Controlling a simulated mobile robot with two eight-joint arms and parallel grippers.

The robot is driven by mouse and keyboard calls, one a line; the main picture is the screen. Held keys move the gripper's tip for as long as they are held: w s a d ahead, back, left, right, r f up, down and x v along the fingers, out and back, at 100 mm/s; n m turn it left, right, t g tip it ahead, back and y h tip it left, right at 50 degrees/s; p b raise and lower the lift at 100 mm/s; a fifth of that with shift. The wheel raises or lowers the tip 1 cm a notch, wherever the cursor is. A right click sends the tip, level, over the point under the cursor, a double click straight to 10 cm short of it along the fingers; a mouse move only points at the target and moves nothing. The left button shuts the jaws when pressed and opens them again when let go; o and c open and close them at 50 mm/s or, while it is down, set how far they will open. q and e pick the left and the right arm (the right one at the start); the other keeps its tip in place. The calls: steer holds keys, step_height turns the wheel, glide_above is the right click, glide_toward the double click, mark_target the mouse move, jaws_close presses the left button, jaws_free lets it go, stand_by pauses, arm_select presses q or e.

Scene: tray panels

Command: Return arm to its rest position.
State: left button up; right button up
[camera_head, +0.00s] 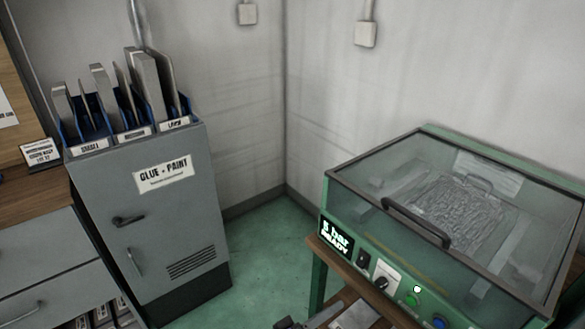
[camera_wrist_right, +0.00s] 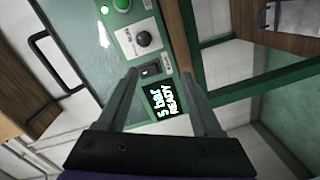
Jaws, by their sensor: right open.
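My right gripper (camera_wrist_right: 158,88) is open in the right wrist view. Its two grey fingers stand apart with nothing between them, in front of a green machine's control panel. In the head view only a small part of the right gripper (camera_head: 312,319) shows at the bottom edge, below and left of the machine. My left gripper is not in view.
The green machine (camera_head: 440,137) has a closed clear lid with a black handle (camera_head: 415,222). Its display (camera_head: 336,239) reads "5 bar READY". A grey cabinet (camera_head: 175,225) with panels in blue holders stands left. Green floor lies between.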

steer(key=s+d+f+g+y, duration=0.2)
steer(key=d+g+y, duration=0.15)
steer(key=d, duration=0.55)
steer(key=s+d+f+m+g+y, duration=0.2)
steer(key=s+f+g+y, duration=0.15)
steer(key=s+y, duration=0.9)
arm_select(q)
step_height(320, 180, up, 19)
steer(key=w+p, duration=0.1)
steer(key=p, duration=1.5)
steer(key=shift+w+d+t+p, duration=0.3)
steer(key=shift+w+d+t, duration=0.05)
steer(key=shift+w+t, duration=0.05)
arm_select(e)
step_height(320, 180, up, 18)
steer(key=t+h, duration=0.2)
steer(key=shift+s+r+m, duration=0.2)
steer(key=shift+m, duration=0.1)
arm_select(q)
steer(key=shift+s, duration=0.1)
arm_select(e)
steer(key=shift+s, duration=0.1)
